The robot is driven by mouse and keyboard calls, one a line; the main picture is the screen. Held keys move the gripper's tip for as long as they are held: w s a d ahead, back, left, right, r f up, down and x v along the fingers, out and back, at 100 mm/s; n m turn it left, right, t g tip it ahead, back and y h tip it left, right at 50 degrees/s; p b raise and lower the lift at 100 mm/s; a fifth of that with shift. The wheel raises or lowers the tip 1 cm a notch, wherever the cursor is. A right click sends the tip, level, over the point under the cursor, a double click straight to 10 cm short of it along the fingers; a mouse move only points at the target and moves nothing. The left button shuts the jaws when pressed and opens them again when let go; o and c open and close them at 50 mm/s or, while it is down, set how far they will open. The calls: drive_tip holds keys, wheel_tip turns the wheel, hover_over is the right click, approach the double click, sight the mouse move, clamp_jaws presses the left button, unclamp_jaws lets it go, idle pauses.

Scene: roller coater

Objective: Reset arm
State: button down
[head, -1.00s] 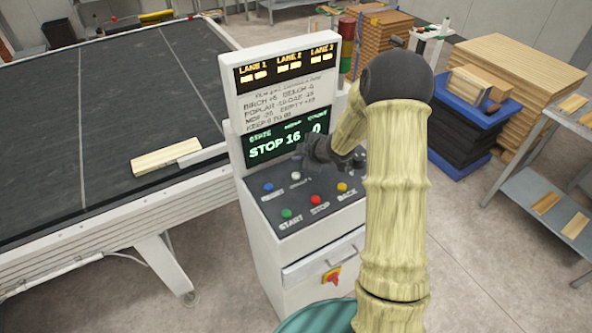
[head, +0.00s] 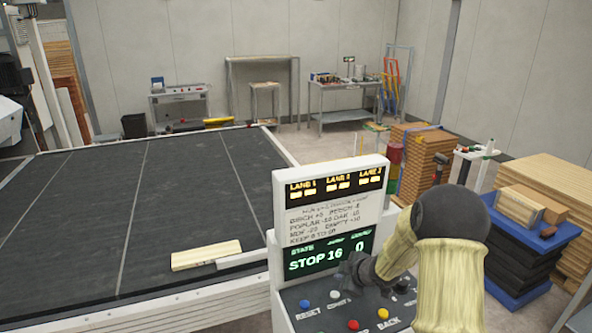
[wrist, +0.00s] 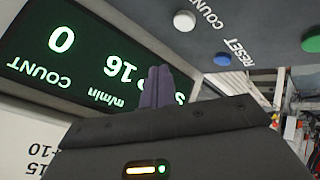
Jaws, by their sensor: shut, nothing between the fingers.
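My gripper (head: 350,268) is in front of the control console (head: 281,215), over the upper edge of its button panel and before the lower part of the green screen. In the wrist view its dark fingers (wrist: 158,86) are closed together and hold nothing. The screen (head: 318,256) reads STOP, 16 and COUNT 0. The white button (wrist: 184,21) and the blue button (wrist: 222,59) show beside the fingers, apart from them. My arm hides the right part of the panel.
A wide dark conveyor table (head: 190,190) with a pale board (head: 206,255) lies left of the console. A blue stand (head: 530,235) with boards and wood stacks (head: 420,165) stand to the right. A workbench (head: 343,100) is at the back wall.

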drive_tip(key=s+r+m+g+h+b, duration=0.2)
drive_tip(key=s+m, duration=0.5)
drive_tip(key=s, duration=0.7)
drive_tip(key=s+a+r+m+g+h+b, duration=0.1)
drive_tip(key=s+m, duration=0.6)
drive_tip(key=s, duration=0.7)
drive_tip(key=shift+s+r+g+h+b, duration=0.25)
drive_tip(key=shift+r+g+h+b, duration=0.35)
drive_tip(key=shift+g, duration=0.6)
